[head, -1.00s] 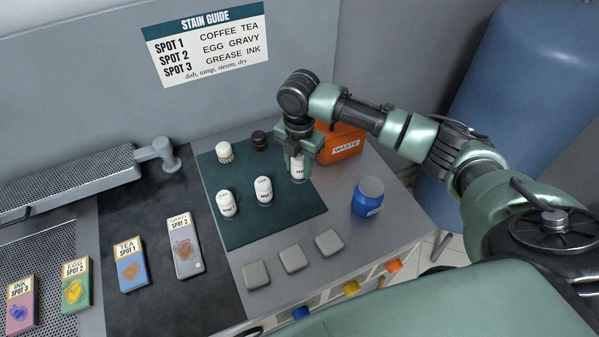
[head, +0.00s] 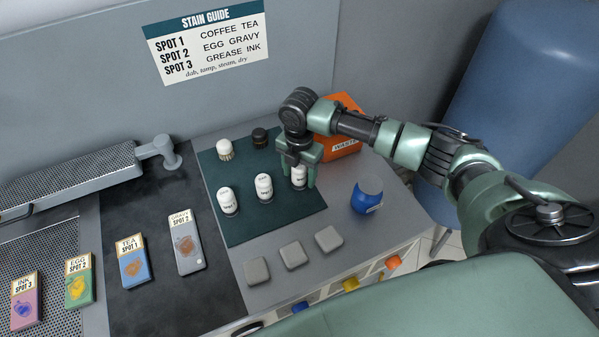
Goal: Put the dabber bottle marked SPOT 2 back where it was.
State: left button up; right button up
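My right gripper (head: 299,177) points down over the right part of the dark green mat (head: 265,226). Its fingers are on either side of a white bottle (head: 299,183) and appear closed on it. The bottle is upright, at or just above the mat; I cannot tell if its base touches. Its label begins "SPOT", but the number is too small to read. Two similar white bottles stand on the mat to its left: a middle one (head: 264,187) and a left one (head: 227,201). My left gripper is not in view.
A blue jar (head: 368,195) stands right of the mat. Grey pads (head: 292,255) lie in front.

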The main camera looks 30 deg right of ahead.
notch_tip(320, 180, up, 12)
jog(key=shift+f+b, duration=0.2)
jog(key=shift+b, duration=1.05)
jog(key=shift+r, duration=0.4)
